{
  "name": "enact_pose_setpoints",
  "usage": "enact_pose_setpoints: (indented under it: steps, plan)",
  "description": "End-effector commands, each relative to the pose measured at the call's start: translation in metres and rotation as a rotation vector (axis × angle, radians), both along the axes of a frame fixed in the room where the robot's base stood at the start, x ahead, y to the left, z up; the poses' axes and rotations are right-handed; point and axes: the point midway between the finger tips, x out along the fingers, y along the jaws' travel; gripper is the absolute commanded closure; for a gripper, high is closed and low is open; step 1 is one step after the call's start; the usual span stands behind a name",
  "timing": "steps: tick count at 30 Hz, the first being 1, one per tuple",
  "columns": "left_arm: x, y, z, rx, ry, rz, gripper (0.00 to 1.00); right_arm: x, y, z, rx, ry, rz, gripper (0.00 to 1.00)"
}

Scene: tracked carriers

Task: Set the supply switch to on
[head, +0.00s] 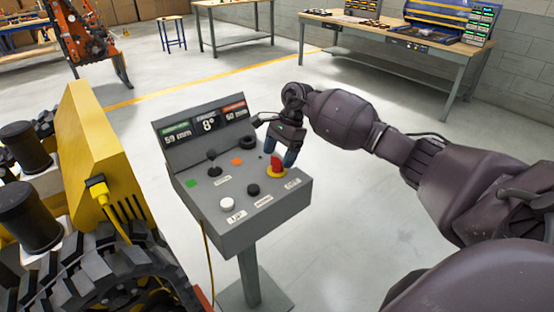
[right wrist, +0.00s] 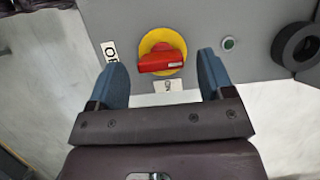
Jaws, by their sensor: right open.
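The supply switch (head: 277,166) is a red rotary handle on a round yellow plate, on the grey control console's sloping top. In the right wrist view the red handle (right wrist: 162,63) lies across the picture, with one small white label (right wrist: 109,51) to its left and another (right wrist: 168,87) below it. Their lettering is hard to read. My right gripper (head: 283,157) is open with blue fingers, right above the switch. In its wrist view the fingers (right wrist: 162,68) stand apart on either side of the handle, with no clear contact. My left gripper is not in view.
The console (head: 240,232) also carries a joystick (head: 212,158), black knobs, a white button (head: 227,204) and a display (head: 207,124). A yellow tracked carrier (head: 105,150) stands close on the left. A workbench (head: 400,40) is at the back right. Open floor lies between.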

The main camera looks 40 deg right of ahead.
Motion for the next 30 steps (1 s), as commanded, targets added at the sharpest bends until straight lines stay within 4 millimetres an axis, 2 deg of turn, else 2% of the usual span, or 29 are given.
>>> enact_pose_setpoints:
  steps: [6,17,26,30]
  plan:
    - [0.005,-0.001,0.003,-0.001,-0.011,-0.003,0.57,-0.001,0.007,-0.016,0.001,0.0,-0.001,0.26]
    - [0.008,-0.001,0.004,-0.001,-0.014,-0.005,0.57,-0.001,0.008,-0.019,0.0,0.0,0.0,0.27]
    - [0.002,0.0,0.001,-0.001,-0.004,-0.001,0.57,-0.001,0.008,-0.019,0.0,0.0,0.0,0.73]
    - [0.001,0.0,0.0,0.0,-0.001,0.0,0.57,-0.001,0.008,-0.019,0.0,-0.001,-0.004,0.75]
